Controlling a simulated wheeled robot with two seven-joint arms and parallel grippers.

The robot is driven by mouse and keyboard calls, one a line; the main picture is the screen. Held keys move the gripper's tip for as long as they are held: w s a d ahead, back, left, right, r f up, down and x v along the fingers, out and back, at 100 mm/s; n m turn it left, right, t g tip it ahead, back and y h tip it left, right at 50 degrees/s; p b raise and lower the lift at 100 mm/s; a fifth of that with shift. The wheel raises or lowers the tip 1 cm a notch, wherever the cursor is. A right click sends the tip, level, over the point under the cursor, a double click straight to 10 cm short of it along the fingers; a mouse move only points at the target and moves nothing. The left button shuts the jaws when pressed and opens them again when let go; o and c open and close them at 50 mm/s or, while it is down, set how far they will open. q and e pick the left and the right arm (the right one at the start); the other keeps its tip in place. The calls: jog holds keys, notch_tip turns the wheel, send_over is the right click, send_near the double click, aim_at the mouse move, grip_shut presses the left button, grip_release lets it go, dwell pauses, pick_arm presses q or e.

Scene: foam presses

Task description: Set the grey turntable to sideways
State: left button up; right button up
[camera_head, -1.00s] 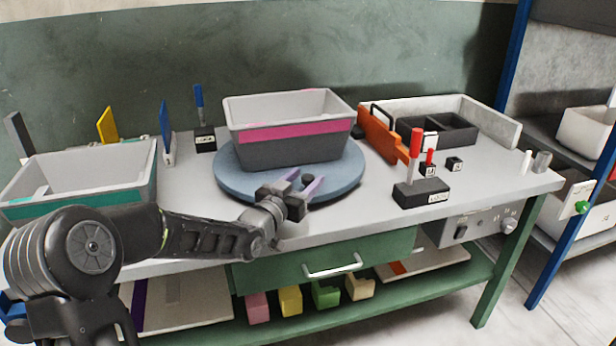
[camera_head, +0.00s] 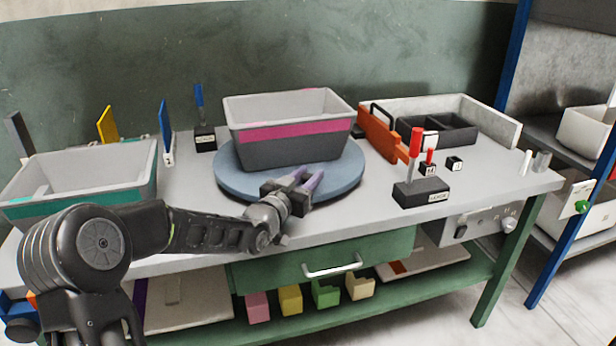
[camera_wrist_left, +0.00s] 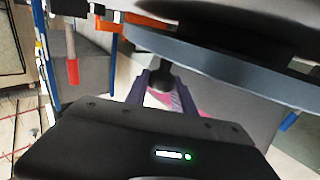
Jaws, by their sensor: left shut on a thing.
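The grey turntable (camera_head: 342,183), a blue-grey disc, lies flat on the bench. A grey bin (camera_head: 292,148) with a pink band stands on it, its long side roughly towards me. My left gripper (camera_head: 308,180), with purple fingers, is at the turntable's front edge, just in front of the bin. In the left wrist view, a dark round knob (camera_wrist_left: 160,82) sits between its fingers, under the disc's rim as pictured. The left gripper is shut on this knob. In the head view the fingers hide the knob. My right gripper is not in view.
A teal-banded bin (camera_head: 146,190) stands at the left. A black block with a red lever (camera_head: 422,192) stands right of the turntable. An orange panel (camera_head: 380,136) and a dark divided tray (camera_head: 462,133) are behind it. The front right of the bench top is mostly clear.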

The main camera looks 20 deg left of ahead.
pick_arm(q)
grip_shut()
dwell(0.6)
